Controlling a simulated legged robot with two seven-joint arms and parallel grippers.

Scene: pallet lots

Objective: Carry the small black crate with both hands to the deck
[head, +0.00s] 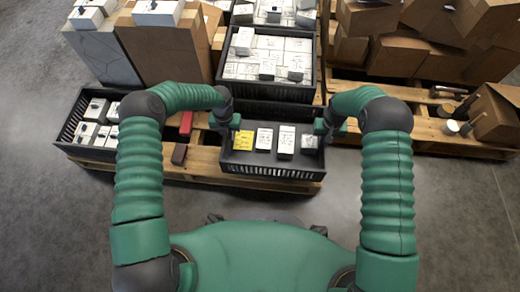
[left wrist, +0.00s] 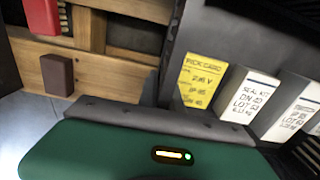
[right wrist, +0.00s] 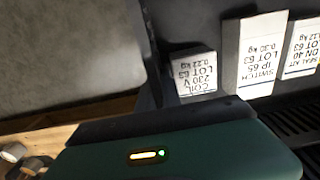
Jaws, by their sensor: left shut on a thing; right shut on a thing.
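The small black crate (head: 272,172) is in the lower middle of the head view, at the front edge of a wooden pallet. It holds a yellow pick card (head: 243,140) and several white labelled boxes (head: 285,140). My left gripper (head: 226,122) is shut on the crate's left wall. My right gripper (head: 330,127) is shut on its right wall. The crate wall (left wrist: 183,50) and pick card show in the left wrist view; white boxes (right wrist: 260,55) show in the right wrist view. The fingertips are mostly hidden. I cannot tell whether the crate touches the pallet.
A larger black crate full of white boxes (head: 268,58) stands just behind. Another black crate (head: 85,152) is at left. A red block (head: 186,123) and a brown block (head: 179,153) lie between. Cardboard boxes (head: 398,55) crowd a pallet at right. The grey floor (head: 460,215) is clear.

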